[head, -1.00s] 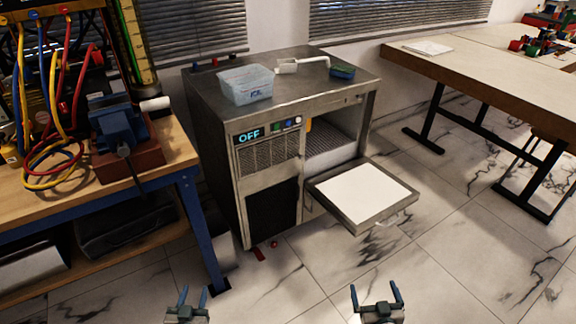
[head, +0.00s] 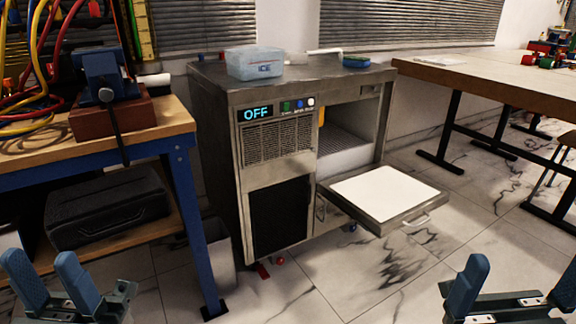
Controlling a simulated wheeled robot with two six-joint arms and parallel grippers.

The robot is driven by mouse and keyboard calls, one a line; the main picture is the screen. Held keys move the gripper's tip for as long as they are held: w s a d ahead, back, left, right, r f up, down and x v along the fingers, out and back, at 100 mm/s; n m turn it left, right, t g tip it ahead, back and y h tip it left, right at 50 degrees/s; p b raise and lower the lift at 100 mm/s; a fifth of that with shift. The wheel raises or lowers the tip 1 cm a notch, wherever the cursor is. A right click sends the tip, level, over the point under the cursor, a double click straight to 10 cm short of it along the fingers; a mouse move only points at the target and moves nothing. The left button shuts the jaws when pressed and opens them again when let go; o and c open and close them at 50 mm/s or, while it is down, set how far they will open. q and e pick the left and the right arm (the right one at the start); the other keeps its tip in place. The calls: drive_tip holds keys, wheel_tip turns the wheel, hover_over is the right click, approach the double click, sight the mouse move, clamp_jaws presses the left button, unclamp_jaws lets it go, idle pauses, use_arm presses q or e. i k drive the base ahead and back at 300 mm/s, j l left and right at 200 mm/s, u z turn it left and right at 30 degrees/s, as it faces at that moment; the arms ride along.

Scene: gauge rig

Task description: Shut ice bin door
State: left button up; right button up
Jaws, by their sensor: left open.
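The ice machine (head: 222,150) is a grey metal cabinet with a display reading OFF. Its ice bin door (head: 384,193) is folded down and lies about level in front of the open bin (head: 345,140), with a white inner panel facing up and a handle (head: 417,220) at its outer edge. My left gripper (head: 50,270) is at the lower left, open and empty, well left of the door. My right gripper (head: 515,285) is at the lower right, in front of and right of the door, touching nothing.
A workbench (head: 180,125) with a blue vise (head: 104,75) stands at left, a black case (head: 105,208) on its shelf. A clear tub (head: 254,63) and a blue item (head: 356,61) sit on the machine. A table (head: 480,82) is at right. Floor before the door is clear.

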sight(383, 197)
drive_tip(key=i+j+z, duration=0.15)
drive_tip(key=i, duration=0.35)
drive_tip(key=i+j+z, duration=0.2)
drive_tip(key=i, duration=0.3)
drive_tip(key=i+l, duration=0.05)
drive_tip(key=l, duration=0.05)
